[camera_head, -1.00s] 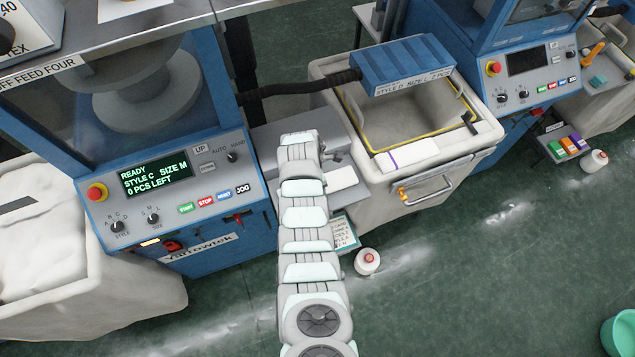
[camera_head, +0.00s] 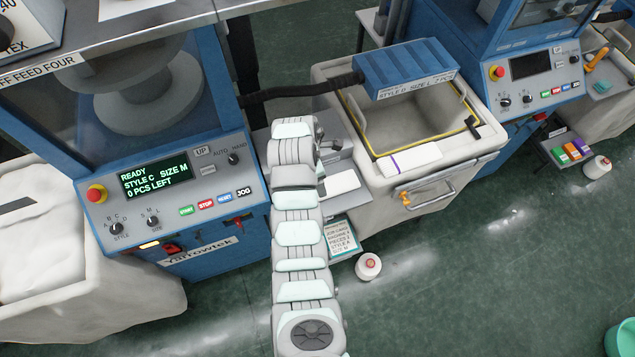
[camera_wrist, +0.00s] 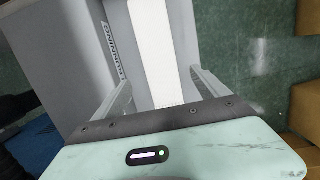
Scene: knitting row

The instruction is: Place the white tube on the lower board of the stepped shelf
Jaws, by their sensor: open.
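A long white tube (camera_wrist: 163,45) lies on the grey stepped shelf (camera_wrist: 210,25) in the wrist view. My gripper (camera_wrist: 164,82) is open, with one finger on each side of the tube's near part and gaps between the fingers and the tube. In the head view the tube (camera_head: 339,182) shows as a pale strip on the shelf (camera_head: 343,157), right of my arm. My arm covers much of the shelf there, and my fingers are mostly hidden. I cannot tell clearly which board the tube rests on.
A blue knitting machine (camera_head: 170,200) stands left of the shelf. A pale bin (camera_head: 440,165) with a blue unit above it stands right. Open green floor lies front right.

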